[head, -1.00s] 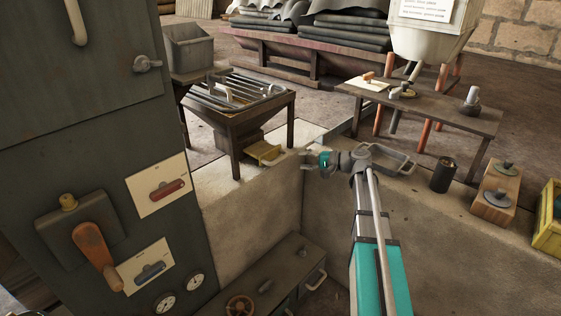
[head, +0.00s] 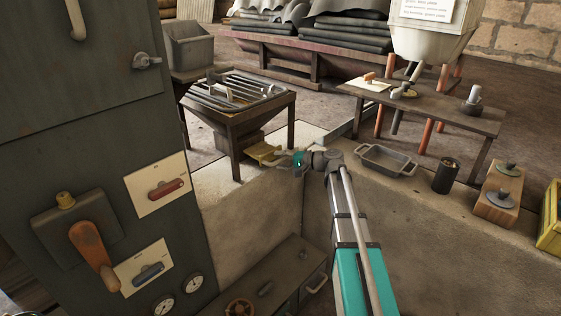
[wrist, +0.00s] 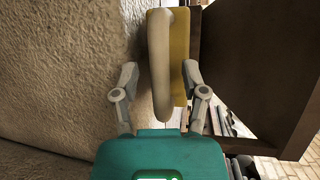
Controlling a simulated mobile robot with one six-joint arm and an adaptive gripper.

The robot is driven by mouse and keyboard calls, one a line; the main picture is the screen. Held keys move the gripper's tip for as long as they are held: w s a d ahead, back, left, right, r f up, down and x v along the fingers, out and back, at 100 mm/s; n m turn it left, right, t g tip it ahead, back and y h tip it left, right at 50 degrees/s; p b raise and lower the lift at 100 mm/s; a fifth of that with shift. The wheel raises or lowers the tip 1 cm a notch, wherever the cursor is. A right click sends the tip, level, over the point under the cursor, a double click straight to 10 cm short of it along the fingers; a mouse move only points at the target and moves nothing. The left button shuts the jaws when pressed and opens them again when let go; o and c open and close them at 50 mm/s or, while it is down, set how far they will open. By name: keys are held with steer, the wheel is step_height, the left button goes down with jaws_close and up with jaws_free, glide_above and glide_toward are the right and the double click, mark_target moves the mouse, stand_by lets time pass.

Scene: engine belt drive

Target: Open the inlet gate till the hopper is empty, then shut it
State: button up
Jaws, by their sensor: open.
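The hopper (head: 262,110) is a dark, square-framed bin with metal bars across its top, standing at the left centre of the head view. In the wrist view the yellow plate (wrist: 181,60) has a pale curved handle (wrist: 160,65) in front. My gripper (head: 283,158) is at the gate, open. In the wrist view its two fingers (wrist: 160,78) stand on either side of the handle, apparently not closed on it.
A low concrete wall (head: 400,205) runs beneath my arm, with a grey tray (head: 385,160) and a black cylinder (head: 446,176) on top. A dark cabinet (head: 90,150) with levers fills the left. A wooden bench (head: 440,112) stands at the right back.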

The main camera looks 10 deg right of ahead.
jaws_close()
steer(key=s+d, duration=0.3)
steer(key=s, duration=0.2)
steer(key=shift+d, duration=0.35)
jaws_free()
stand_by(0.4)
steer(key=shift+s, duration=0.1)
